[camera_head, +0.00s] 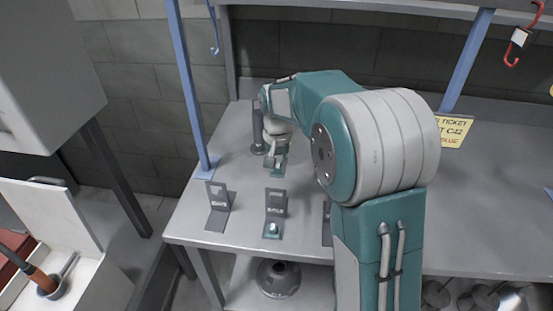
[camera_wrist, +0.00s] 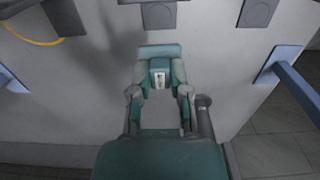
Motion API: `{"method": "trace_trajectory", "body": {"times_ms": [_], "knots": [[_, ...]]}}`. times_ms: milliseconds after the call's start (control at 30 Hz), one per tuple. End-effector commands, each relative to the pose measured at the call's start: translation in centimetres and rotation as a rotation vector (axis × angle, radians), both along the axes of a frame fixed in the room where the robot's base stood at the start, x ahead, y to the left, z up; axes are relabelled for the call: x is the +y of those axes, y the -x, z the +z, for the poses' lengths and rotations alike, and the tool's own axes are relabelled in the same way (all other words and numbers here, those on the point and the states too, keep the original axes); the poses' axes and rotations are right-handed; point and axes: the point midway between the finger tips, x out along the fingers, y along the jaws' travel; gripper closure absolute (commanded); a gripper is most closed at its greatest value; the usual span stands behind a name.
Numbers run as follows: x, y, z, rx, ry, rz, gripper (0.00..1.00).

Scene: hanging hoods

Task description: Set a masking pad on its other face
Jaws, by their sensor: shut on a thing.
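My gripper (camera_head: 277,163) is low over the grey bench, left of my big arm joint in the head view. In the wrist view my gripper (camera_wrist: 160,74) has both fingers closed in on a small teal piece with a white, dark-marked patch (camera_wrist: 160,82). This looks like a masking pad, but its edges blend with the teal fingertips. Which face is up, and whether it touches the bench, I cannot tell. A small pale blue-green piece (camera_head: 272,228) sits on the foot of the middle labelled stand (camera_head: 276,203); I cannot tell whether it is a pad.
A dark upright cylinder (camera_head: 258,130) stands close beside my gripper. A left labelled stand (camera_head: 219,205) is near the front edge; another is partly hidden by my arm. A blue post (camera_head: 188,85) rises at the left. A yellow ticket (camera_head: 453,131) is at the right. Bench between is clear.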

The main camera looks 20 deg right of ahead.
Motion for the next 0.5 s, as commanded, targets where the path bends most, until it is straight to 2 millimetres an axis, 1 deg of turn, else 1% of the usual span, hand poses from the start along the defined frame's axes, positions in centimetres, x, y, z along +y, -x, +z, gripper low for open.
{"method": "trace_trajectory", "body": {"times_ms": [500], "knots": [[0.0,0.0,-4.5,0.002,0.000,0.000,1.00]]}}
